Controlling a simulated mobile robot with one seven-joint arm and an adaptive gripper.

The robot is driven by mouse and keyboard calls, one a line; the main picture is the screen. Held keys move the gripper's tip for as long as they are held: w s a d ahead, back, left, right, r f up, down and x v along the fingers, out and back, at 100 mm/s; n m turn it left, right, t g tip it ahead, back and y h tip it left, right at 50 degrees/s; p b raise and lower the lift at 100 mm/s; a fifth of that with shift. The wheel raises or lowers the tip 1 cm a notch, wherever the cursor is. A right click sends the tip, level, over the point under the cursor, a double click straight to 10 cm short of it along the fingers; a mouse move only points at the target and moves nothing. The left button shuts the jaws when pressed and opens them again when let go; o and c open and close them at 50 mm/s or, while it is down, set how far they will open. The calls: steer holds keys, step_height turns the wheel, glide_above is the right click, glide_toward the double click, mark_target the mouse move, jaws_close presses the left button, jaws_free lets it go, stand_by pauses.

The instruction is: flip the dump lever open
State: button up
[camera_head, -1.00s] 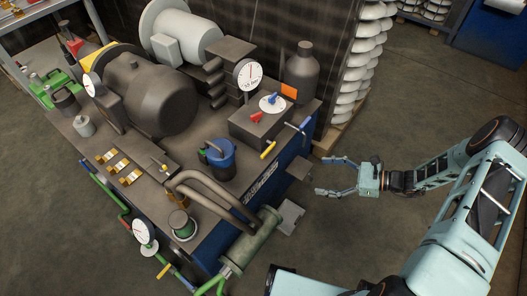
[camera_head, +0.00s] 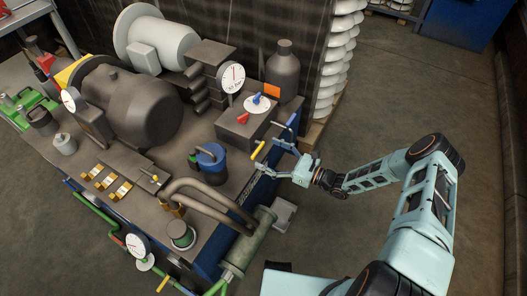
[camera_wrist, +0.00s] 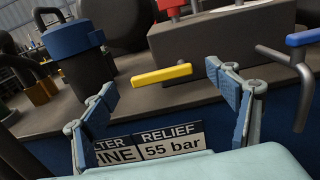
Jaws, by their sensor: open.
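No label for the dump lever can be read, so I cannot tell which handle it is. A yellow-handled lever (camera_head: 258,151) sits at the bench's front edge; in the wrist view the yellow handle (camera_wrist: 162,75) lies nearly level between my fingertips in the picture, with no clear contact. A blue-handled lever (camera_head: 291,120) is to its right; its bent grey rod shows in the wrist view (camera_wrist: 303,85). My gripper (camera_head: 268,165) is open and empty, close to the bench front, near the yellow handle.
A box with red (camera_head: 242,118) and blue knobs stands behind the yellow handle. A blue canister (camera_head: 208,160) is to its left. A sign (camera_wrist: 170,142) reading "RELIEF 55 bar" is on the bench front. Bent pipes (camera_head: 205,195) rise at front left. Floor at right is clear.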

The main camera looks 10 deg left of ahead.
steer(key=shift+x, duration=1.1)
steer(key=c, duration=1.7)
